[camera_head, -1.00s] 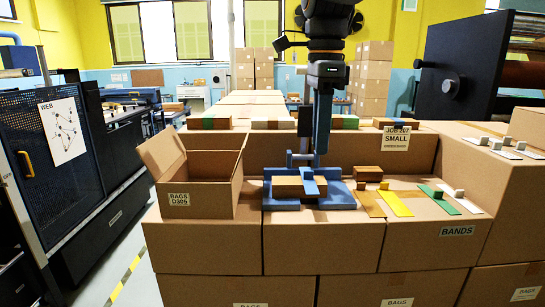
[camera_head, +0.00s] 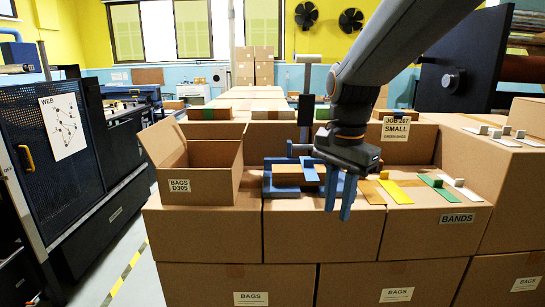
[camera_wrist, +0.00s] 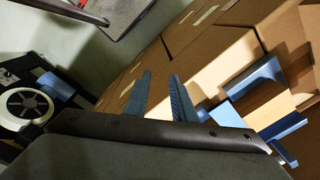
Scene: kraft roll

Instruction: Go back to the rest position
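My gripper (camera_head: 338,211) hangs in front of the stacked cartons, to the right of the middle, with its two blue fingers pointing down. In the wrist view its fingers (camera_wrist: 160,77) stand apart with nothing between them. A blue fixture (camera_head: 276,190) sits on the carton top behind and left of my gripper. It holds a tan bundle (camera_head: 287,174) with a blue piece across it. The fixture also shows at the right of the wrist view (camera_wrist: 268,75). My forearm hides part of the carton tops behind.
An open carton (camera_head: 212,185) labelled BAGS D305 stands left of the fixture. Yellow (camera_head: 395,192), green (camera_head: 437,187) and white (camera_head: 462,190) strips lie to the right, above the BANDS label. A dark machine (camera_head: 55,150) stands at left; an aisle lies between.

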